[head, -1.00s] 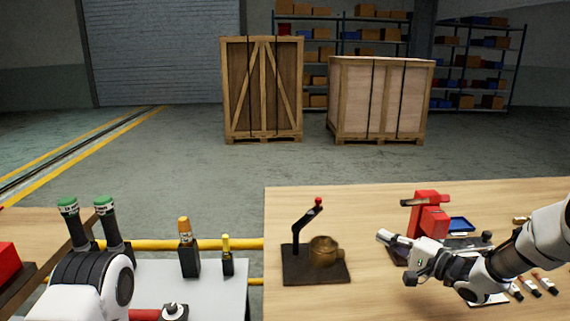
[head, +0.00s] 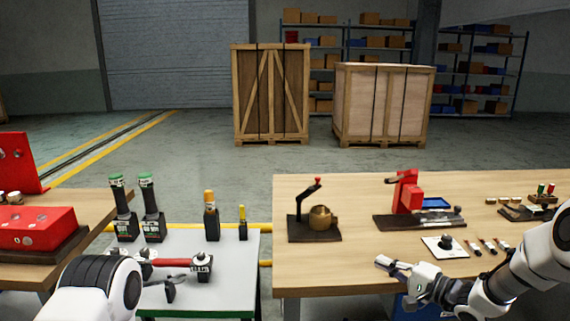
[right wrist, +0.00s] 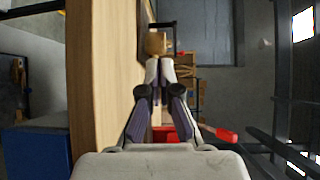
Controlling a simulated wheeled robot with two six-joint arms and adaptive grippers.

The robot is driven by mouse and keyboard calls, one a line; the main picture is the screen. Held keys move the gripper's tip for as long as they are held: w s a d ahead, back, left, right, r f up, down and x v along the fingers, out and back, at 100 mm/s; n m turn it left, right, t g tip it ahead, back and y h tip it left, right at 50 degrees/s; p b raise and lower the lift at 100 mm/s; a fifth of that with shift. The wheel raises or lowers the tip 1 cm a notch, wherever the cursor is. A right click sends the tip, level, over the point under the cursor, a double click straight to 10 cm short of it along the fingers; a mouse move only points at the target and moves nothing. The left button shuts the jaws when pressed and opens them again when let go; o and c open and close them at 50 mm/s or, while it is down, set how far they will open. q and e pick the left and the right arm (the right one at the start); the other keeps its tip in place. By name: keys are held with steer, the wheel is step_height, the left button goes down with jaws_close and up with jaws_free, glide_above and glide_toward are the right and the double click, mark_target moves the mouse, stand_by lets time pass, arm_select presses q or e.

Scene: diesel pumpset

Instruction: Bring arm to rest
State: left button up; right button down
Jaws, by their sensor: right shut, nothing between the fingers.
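My right gripper (head: 385,263) is at the front edge of the right-hand wooden table (head: 330,270), its fingers pointing left. In the right wrist view its two fingertips (right wrist: 160,68) meet, with nothing between them. My right arm comes in from the right edge of the head view. Part of my left arm (head: 100,288) shows at the lower left, over the front of the grey-topped bench (head: 235,290). I cannot make out a left gripper there.
The table holds a brass pot fixture (head: 320,218), a red press (head: 408,192), a white plate with a black knob (head: 446,245) and small tools. The bench holds green-capped bottles (head: 118,200) and a red bar (head: 175,262). A red box (head: 35,228) stands at left.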

steer(key=shift+m+g+h, duration=0.3)
steer(key=shift+g, duration=0.2)
steer(key=f, duration=0.1)
steer(key=s+a+f, duration=0.1)
steer(key=f, duration=0.1)
steer(key=a+f, duration=0.1)
steer(key=f, duration=0.1)
steer(key=shift+s+a, duration=0.1)
steer(key=shift+s, duration=0.1)
steer(key=s+a+f+m+g+h, duration=0.1)
steer(key=s+a+f+g+h, duration=0.1)
steer(key=s+f, duration=0.65)
steer(key=s+a+f+g+h, duration=0.2)
steer(key=s+f, duration=0.5)
steer(key=f, duration=0.3)
steer(key=s+d+f+n+g+h, duration=0.1)
steer(key=s+d+n+g+h, duration=0.1)
steer(key=s, duration=0.6)
steer(key=s+d+f+n+g+h, duration=0.2)
steer(key=s+n, duration=0.3)
steer(key=s, duration=0.4)
steer(key=s+d+f+n+g+h+p, duration=0.1)
steer(key=s+d+f+n+g+h, duration=0.1)
steer(key=s, duration=0.7)
steer(key=shift+s+d+f+n+g+h, duration=0.2)
steer(key=shift+d+n+g+h, duration=0.3)
steer(key=shift+n+g, duration=0.55)
